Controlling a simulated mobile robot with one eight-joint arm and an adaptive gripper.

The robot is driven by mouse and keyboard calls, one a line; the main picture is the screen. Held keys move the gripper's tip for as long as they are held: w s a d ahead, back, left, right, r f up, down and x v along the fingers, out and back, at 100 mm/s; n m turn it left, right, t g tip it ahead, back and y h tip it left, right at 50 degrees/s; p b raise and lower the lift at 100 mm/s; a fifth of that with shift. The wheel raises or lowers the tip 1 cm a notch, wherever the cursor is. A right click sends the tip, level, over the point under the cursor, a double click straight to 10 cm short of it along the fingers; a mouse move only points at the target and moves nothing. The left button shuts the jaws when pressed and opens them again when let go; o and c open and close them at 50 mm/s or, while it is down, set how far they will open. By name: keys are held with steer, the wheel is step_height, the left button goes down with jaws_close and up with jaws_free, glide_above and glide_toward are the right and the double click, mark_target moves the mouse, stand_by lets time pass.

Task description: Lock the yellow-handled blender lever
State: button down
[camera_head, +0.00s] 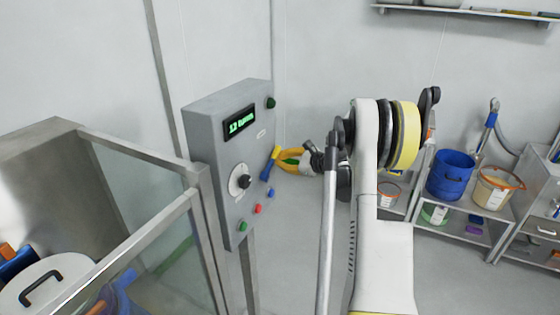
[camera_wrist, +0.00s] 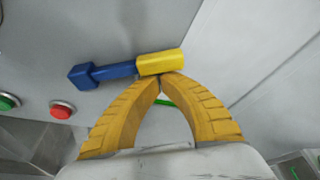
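The blender lever has a blue arm (camera_head: 267,171) and a yellow handle (camera_head: 275,153). It sits on the right side of the grey control panel (camera_head: 228,196), with its handle end tilted up in the head view. In the wrist view the blue arm (camera_wrist: 112,71) runs from a blue block at left to the yellow handle (camera_wrist: 160,62). My gripper (camera_head: 281,160) has orange-yellow fingers beside the handle. In the wrist view its fingertips (camera_wrist: 162,77) come together at the handle's lower edge; the handle lies beyond them, not between them. Whether they touch it is unclear.
The panel carries a green display (camera_head: 239,124), a dial (camera_head: 242,181) and red, blue and green buttons. A glass-sided guard frame (camera_head: 140,225) stands at left.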

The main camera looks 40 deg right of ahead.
mark_target(266, 148)
steer(key=shift+a+r+n, duration=0.1)
steer(key=shift+r+n, duration=0.1)
steer(key=shift+n, duration=0.1)
steer(key=shift+r, duration=0.15)
steer(key=r+n, duration=0.1)
steer(key=a+r+n+t+h, duration=0.1)
steer(key=a+r+n+b, duration=0.1)
steer(key=shift+s+r+n+t, duration=0.15)
steer(key=shift+s+n+t, duration=0.25)
steer(key=shift+s+a+r+n+t+h+b, duration=0.3)
steer(key=shift+a+r+n+t+h+b, duration=0.15)
steer(key=shift+a+r+n, duration=0.5)
steer(key=n, duration=0.1)
steer(key=a+n+t, duration=0.1)
steer(key=shift+s+a+r+n+b, duration=0.1)
steer(key=shift+s+r+n+b, duration=0.25)
steer(key=shift+s+r, duration=0.05)
steer(key=shift+s+a+r, duration=0.15)
steer(key=shift+a+r, duration=0.05)
steer(key=shift+a, duration=0.3)
